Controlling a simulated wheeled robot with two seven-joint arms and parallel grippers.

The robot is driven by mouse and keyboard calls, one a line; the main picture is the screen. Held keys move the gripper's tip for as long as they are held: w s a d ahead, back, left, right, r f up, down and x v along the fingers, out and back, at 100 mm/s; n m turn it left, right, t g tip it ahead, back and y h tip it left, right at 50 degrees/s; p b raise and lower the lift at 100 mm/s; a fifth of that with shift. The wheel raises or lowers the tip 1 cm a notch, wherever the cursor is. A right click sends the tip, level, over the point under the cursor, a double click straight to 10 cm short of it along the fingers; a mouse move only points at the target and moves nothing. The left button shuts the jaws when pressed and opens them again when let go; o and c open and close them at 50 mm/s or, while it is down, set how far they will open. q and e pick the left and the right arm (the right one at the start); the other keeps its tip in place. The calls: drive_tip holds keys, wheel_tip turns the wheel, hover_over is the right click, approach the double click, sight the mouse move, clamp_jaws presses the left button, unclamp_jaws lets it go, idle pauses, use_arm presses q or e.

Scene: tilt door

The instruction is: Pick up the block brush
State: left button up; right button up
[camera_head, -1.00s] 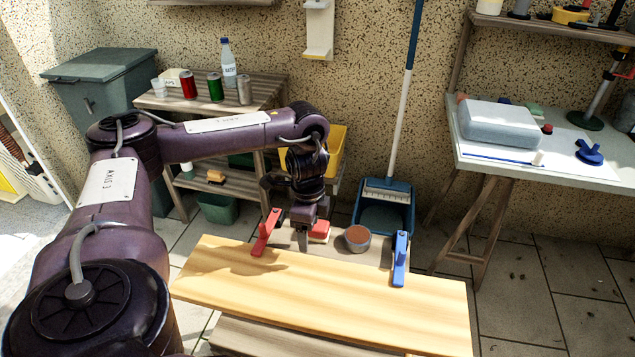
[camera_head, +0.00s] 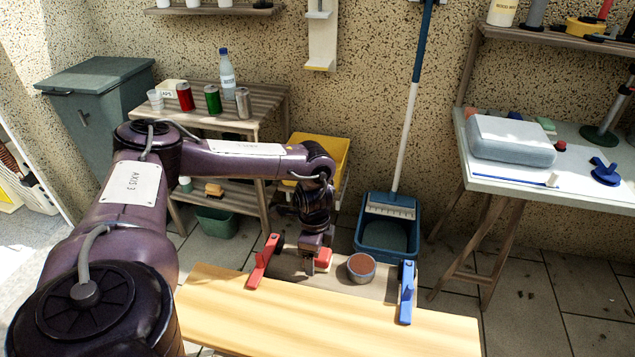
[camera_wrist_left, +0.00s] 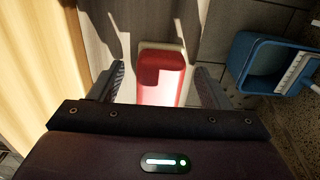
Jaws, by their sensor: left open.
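The block brush appears as a small red block (camera_head: 323,257) on the low wooden bench behind the pale plank. It also shows in the left wrist view (camera_wrist_left: 160,78). My left gripper (camera_head: 310,266) points down at the brush and partly hides it in the head view. In the left wrist view the open fingers of my left gripper (camera_wrist_left: 161,80) stand on either side of the brush, with gaps on both sides. The underside of the brush is hidden. My right gripper is not in view.
A round tin (camera_head: 361,268) sits right of the brush. A blue dustpan (camera_head: 387,240) stands behind. A shelf with cans (camera_head: 212,99) is at the back left.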

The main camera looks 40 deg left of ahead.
use_arm(q)
drive_tip(key=shift+f, duration=0.2)
drive_tip(key=shift+c, duration=1)
drive_tip(key=c, duration=0.9)
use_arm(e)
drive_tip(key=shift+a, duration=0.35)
use_arm(q)
drive_tip(key=shift+r, duration=0.1)
